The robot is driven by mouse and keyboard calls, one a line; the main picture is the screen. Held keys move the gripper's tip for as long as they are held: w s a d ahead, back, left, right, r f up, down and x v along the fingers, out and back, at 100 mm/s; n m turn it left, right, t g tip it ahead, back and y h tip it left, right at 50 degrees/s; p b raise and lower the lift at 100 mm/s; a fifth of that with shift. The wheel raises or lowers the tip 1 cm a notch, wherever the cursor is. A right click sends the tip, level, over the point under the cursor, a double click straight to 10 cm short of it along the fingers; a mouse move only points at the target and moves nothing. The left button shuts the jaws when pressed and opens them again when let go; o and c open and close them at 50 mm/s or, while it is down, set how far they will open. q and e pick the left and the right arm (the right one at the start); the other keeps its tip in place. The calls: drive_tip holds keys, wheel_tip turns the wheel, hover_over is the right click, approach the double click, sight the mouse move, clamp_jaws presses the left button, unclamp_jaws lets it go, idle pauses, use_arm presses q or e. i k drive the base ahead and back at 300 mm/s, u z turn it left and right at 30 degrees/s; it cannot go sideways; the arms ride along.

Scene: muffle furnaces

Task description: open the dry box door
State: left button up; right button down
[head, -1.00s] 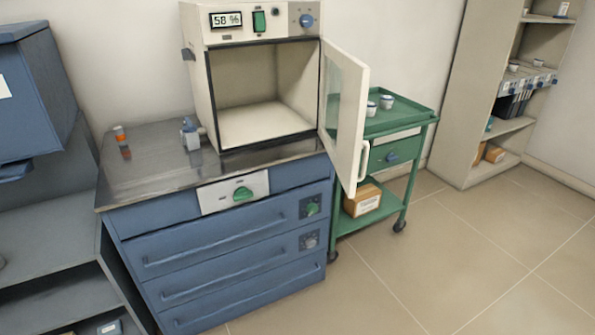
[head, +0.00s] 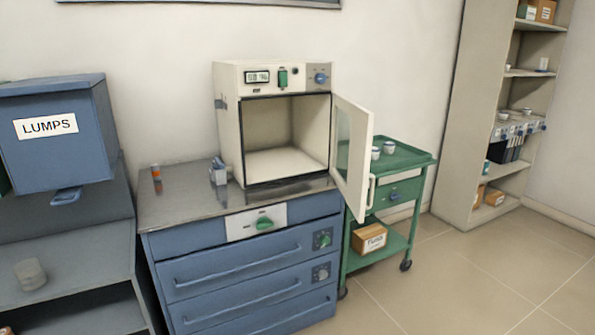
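The dry box (head: 272,78) is a cream cabinet with a humidity display, standing on a steel-topped blue drawer unit. Its door (head: 352,158), with a glass pane and a white handle (head: 371,192), stands wide open, swung out to the right. The inside of the box (head: 285,150) is visible and looks empty. Neither of my grippers shows in the head view.
A green cart (head: 408,150) with small cups on top stands right of the drawer unit (head: 245,265). A blue bin labelled LUMPS (head: 50,135) is at left. Tall shelves (head: 455,140) stand at right. The floor (head: 470,285) at front right is clear.

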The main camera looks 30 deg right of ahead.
sight(355, 192)
drive_tip(key=u, duration=0.05)
drive_tip(key=i, duration=0.9)
drive_tip(key=z, duration=0.45)
